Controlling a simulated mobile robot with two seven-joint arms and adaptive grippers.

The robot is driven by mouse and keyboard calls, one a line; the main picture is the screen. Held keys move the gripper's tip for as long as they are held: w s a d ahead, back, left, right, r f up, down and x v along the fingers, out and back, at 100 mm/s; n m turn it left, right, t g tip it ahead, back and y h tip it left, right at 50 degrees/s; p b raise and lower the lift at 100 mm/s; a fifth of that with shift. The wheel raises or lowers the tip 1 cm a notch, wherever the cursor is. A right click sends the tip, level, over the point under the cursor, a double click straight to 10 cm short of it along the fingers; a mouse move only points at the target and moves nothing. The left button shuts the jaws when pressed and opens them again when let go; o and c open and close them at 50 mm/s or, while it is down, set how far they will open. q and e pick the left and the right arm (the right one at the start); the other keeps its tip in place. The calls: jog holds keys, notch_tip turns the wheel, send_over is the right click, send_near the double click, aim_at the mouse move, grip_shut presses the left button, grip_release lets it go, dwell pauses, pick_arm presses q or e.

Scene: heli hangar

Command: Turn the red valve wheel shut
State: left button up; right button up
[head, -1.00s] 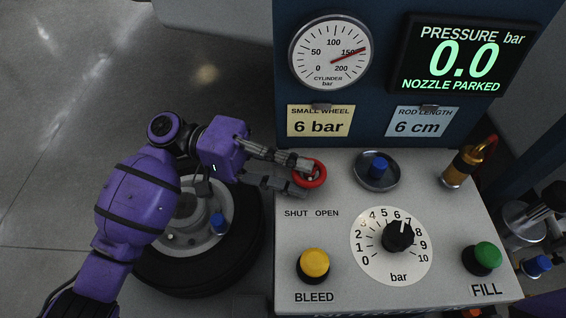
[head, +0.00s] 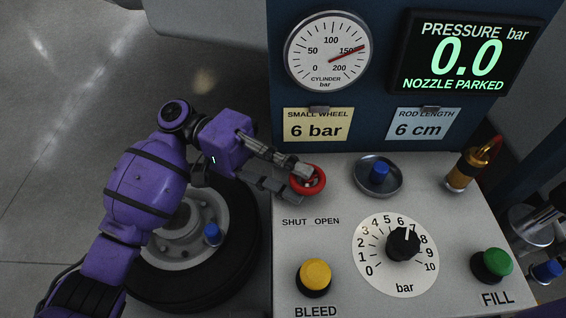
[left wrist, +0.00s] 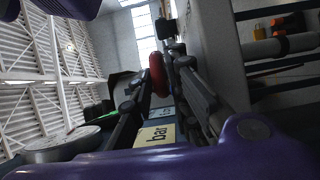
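The red valve wheel (head: 318,182) is on the left part of the grey panel top, behind the words SHUT and OPEN. My left gripper (head: 302,184) reaches it from the left. One finger lies on the wheel's far side and one on its near side, and they look closed against the rim. In the left wrist view the wheel (left wrist: 157,76) shows nearly edge-on between the two fingertips (left wrist: 156,80). The fingers hide part of the wheel, and its turn position cannot be read. My right gripper is not in view.
Right of the wheel is a metal dish (head: 362,187) holding a blue cap. Nearby are the black bar knob (head: 403,244), yellow BLEED button (head: 314,274) and green FILL button (head: 492,264). The pressure display (head: 462,55) reads 0.0, NOZZLE PARKED. A tyre (head: 240,250) stands left of the panel.

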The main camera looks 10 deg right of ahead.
pick_arm(q)
jog(key=v, duration=1.2)
